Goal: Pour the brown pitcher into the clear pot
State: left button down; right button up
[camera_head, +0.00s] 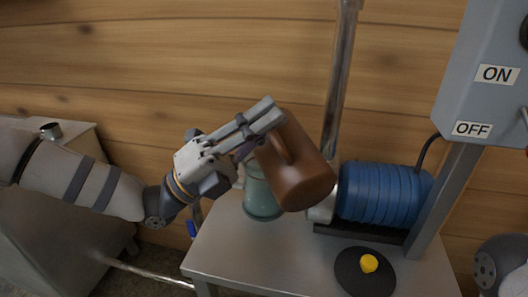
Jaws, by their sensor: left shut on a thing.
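The brown pitcher (301,165) is held tilted above the metal table. My left gripper (266,122) comes in from the left and is shut on the pitcher, at its handle side. The pitcher's mouth and contents cannot be made out. The clear pot (262,201) is greenish and stands on the table behind and to the left of the pitcher, partly hidden by the pitcher and gripper. My right gripper is out of view; only a part of my right arm shows at the lower right edge.
A blue ribbed motor or pump (384,193) sits right of the pitcher, with a vertical metal pipe (341,85) behind. A yellow knob (369,263) on a black disc (352,276) is at the front. A grey ON/OFF control box (478,98) stands right. The table's front left is clear.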

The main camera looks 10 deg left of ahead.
pick_arm(q)
jog(key=shift+w+a+r+n+t, duration=0.3)
jog(key=shift+w+n+t, duration=0.1)
jog(key=shift+n, duration=0.1)
dwell(0.8)
